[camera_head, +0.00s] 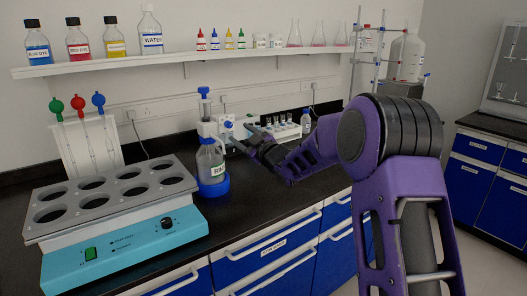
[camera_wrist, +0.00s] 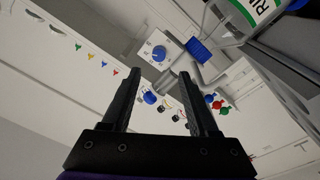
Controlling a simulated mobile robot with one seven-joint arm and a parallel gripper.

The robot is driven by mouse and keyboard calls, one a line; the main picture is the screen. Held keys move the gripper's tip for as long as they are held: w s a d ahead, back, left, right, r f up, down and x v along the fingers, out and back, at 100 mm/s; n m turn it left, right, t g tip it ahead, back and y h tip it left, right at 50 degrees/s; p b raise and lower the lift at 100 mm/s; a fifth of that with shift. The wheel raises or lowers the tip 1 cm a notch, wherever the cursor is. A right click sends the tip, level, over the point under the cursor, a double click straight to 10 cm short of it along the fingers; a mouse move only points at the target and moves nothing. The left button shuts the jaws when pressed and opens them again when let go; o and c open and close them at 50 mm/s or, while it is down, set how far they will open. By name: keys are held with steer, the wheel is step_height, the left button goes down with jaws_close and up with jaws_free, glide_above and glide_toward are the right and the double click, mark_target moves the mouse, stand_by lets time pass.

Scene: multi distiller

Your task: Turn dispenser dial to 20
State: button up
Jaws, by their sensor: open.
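The dispenser (camera_head: 210,162) is a clear bottle with a green-edged label, a white and blue pump head and a blue base, standing upright on the bench right of the teal machine. Its dial (camera_head: 228,124) is a small blue knob on a white face. In the wrist view the dial (camera_wrist: 159,53) shows just beyond the fingertips, with marks around it too small to read. My gripper (camera_head: 241,136) is open, close to the dial on its right side. In the wrist view the space between the fingers of my gripper (camera_wrist: 159,75) is empty; I cannot tell whether they touch the dial.
A teal machine (camera_head: 128,245) with a grey holed rack stands at the left. A pipette stand (camera_head: 88,150) is behind it. A tube rack (camera_head: 283,131) stands behind my gripper. A shelf (camera_head: 180,60) with bottles and flasks runs above. The front bench strip is clear.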

steer(key=v, duration=1.1)
steer(key=shift+s+d, duration=0.15)
steer(key=shift+d, duration=0.15)
steer(key=shift+f, duration=0.15)
